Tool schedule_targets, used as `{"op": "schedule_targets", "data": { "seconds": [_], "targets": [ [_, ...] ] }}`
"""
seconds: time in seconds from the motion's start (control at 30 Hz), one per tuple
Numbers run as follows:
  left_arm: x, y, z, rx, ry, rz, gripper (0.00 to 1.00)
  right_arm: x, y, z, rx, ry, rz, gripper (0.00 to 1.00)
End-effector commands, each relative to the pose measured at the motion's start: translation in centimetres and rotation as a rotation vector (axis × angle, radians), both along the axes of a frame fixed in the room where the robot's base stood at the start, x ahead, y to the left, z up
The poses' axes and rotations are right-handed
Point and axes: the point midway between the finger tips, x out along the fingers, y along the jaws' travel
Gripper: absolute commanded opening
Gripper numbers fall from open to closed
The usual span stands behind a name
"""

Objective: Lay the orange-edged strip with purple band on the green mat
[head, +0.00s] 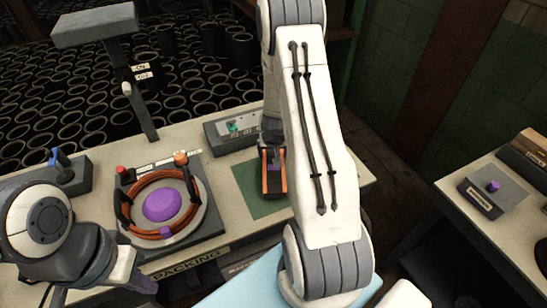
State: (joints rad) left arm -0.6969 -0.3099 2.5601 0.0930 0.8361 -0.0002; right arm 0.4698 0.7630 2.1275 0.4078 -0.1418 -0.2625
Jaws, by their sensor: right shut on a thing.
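The orange-edged strip (274,185) is dark between its two orange edges, with a purple band near its upper end. It is over the green mat (249,200); I cannot tell whether it touches the mat. My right gripper (271,150) is at the strip's far end, shut on it, and partly hidden by my own arm. My arm also covers the mat's right side. My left gripper (125,275) is low at the left, away from the strip, and its opening is unclear.
A round fixture (205,240) with an orange ring and a purple dome stands left of the mat. A grey box (222,141) with a teal part sits behind the mat. A blue-handled device (68,180) is at far left. A second table (480,235) stands at right.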

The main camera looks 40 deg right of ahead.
Motion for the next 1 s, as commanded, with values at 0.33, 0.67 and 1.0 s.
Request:
{"op": "schedule_targets", "data": {
  "seconds": [0.33, 0.67, 1.0],
  "targets": [
    [0.0, 0.0, -0.5, 0.0, 0.0, 0.0, 0.0, 0.0, -0.1, -4.0, 0.001, 0.001, -0.003, 0.06],
    [0.0, 0.0, -0.8, 0.0, 0.0, 0.0, 0.0, 0.0, -0.1, -4.3, 0.0, 0.0, -0.004, 0.06],
    [0.0, 0.0, -0.7, 0.0, 0.0, 0.0, 0.0, 0.0, -0.1, -4.3, 0.0, 0.0, -0.003, 1.0]
  ]
}}
